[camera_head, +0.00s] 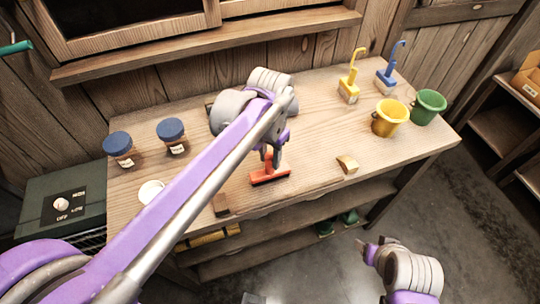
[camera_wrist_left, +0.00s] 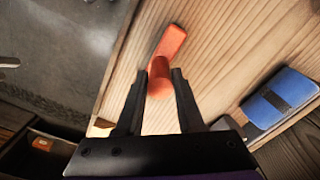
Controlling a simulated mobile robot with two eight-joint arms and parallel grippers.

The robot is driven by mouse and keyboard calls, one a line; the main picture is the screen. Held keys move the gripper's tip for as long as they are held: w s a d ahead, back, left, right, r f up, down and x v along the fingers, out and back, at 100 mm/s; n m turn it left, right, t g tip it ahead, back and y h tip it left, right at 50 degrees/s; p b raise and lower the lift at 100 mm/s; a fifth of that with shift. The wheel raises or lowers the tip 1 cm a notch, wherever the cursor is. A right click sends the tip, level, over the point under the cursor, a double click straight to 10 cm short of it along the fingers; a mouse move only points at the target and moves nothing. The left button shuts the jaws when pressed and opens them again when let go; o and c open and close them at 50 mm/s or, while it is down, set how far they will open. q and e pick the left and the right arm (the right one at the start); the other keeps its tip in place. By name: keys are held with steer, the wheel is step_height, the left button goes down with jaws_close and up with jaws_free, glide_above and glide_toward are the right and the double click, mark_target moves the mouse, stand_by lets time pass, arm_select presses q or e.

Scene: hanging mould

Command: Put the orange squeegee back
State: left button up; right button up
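The orange squeegee (camera_head: 270,172) is on the wooden table, near its front edge, below my left gripper. Its head lies low and its handle points up. My left gripper (camera_head: 272,148) points down at it. The head (camera_wrist_left: 170,42) lies beyond, close to the table surface. My right gripper (camera_head: 363,246) is low in front of the table, away from the squeegee; its finger gap does not show.
Yellow (camera_head: 349,88) and blue (camera_head: 386,76) tools with hooked handles stand at the back right, near yellow (camera_head: 389,118) and green (camera_head: 428,106) buckets. Two blue-lidded jars (camera_head: 172,135) stand left. A small wooden block (camera_head: 347,165) lies right of the squeegee. A window ledge (camera_head: 210,52) runs behind.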

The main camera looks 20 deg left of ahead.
arm_select(q)
steer(key=o, duration=0.3)
steer(key=shift+o, duration=0.2)
step_height(320, 180, up, 12)
steer(key=p, duration=0.1)
steer(key=shift+r, duration=0.2)
